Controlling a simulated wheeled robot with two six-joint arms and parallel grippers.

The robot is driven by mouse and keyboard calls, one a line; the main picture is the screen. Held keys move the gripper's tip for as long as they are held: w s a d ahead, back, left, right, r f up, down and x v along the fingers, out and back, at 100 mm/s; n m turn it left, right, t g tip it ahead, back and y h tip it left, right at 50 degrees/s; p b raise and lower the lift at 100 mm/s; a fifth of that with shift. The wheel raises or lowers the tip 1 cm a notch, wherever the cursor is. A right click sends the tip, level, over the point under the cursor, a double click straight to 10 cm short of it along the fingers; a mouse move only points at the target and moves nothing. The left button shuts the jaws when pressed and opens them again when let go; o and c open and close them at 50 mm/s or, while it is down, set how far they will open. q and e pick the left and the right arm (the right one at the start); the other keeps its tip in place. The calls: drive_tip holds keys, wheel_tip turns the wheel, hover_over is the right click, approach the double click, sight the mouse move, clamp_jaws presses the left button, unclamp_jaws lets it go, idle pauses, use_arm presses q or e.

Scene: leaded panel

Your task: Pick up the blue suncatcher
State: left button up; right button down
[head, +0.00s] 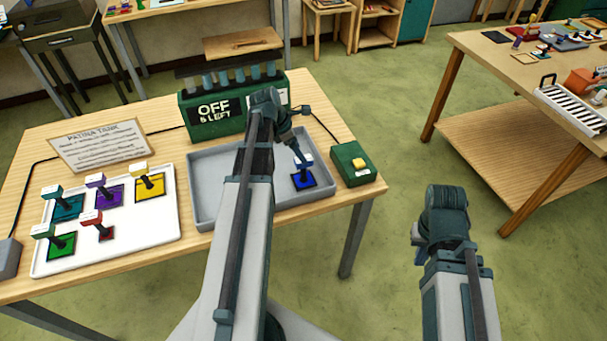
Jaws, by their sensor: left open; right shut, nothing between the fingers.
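The blue suncatcher (304,182) lies in the right part of the grey tray (214,205). It is a dark-edged blue square with an upright handle topped in white and blue. My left gripper (301,163) is open and points down at the top of this handle, very close to it. I cannot tell whether the fingers stand around the handle or just beside it. My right gripper (416,240) is shut and empty, out over the floor to the right of the table.
A white tray (150,245) at left holds several other coloured suncatchers. A paper sign (103,145) stands at back left.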

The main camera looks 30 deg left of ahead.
sight(304, 170)
use_arm(q)
drive_tip(key=b+x, duration=0.4)
drive_tip(key=x, duration=0.1)
drive_tip(key=shift+s+f, duration=0.1)
drive_tip(key=shift+s, duration=0.05)
clamp_jaws()
idle(1.3)
